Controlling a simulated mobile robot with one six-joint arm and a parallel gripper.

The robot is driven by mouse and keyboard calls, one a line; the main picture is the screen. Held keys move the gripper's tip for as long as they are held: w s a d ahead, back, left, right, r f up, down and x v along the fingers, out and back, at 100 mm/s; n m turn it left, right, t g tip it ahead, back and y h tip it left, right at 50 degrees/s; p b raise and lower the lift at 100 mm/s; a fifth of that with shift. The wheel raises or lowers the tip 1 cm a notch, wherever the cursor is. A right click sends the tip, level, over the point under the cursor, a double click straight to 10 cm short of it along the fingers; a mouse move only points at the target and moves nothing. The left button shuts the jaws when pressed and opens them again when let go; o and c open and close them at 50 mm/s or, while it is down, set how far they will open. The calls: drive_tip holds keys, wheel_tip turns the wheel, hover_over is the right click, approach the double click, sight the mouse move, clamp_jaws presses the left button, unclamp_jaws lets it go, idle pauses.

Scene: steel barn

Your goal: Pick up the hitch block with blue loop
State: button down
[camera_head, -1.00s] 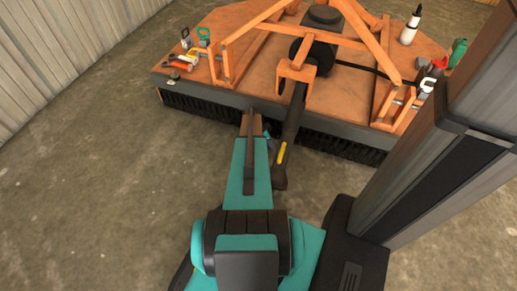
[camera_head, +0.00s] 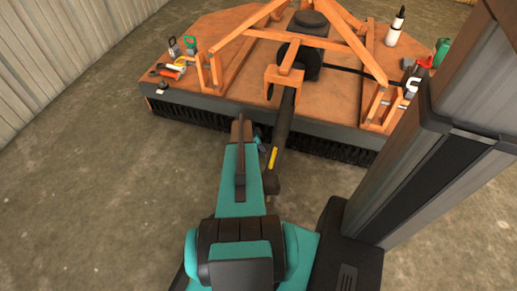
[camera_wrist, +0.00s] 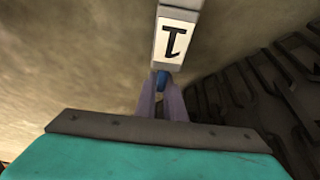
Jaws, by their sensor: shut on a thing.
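The hitch block (camera_wrist: 175,42) shows at the top of the wrist view, pale with a white face bearing a dark mark like a 1. Its blue loop (camera_wrist: 161,80) is at its lower end, between the fingertips. My gripper (camera_wrist: 161,88) is shut on the blue loop, with the block beyond the fingers. Most of the loop is hidden between them. In the head view my arm reaches toward the front edge of the orange sweeper deck (camera_head: 235,85); I cannot make out the held block there.
On the deck's left lie a green-looped block (camera_head: 190,45), a dark-looped block (camera_head: 174,46) and an orange-handled tool (camera_head: 172,70). A white bottle (camera_head: 395,28) stands at the right. A dark ridged tyre-like surface (camera_wrist: 265,90) is close right of my gripper. Concrete floor (camera_head: 90,200) is open at left.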

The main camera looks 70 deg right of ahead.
drive_tip(key=shift+r+p, duration=0.3)
drive_tip(key=shift+r, duration=0.45)
wheel_tip(320, 180, up, 2)
drive_tip(key=shift+r+p, duration=0.15)
drive_tip(key=shift+p, duration=0.35)
drive_tip(key=w+a+r+p, duration=0.1)
drive_tip(key=w+a+p, duration=0.2)
drive_tip(key=w+a, duration=0.6)
drive_tip(key=w, duration=0.4)
drive_tip(key=shift+a, duration=0.25)
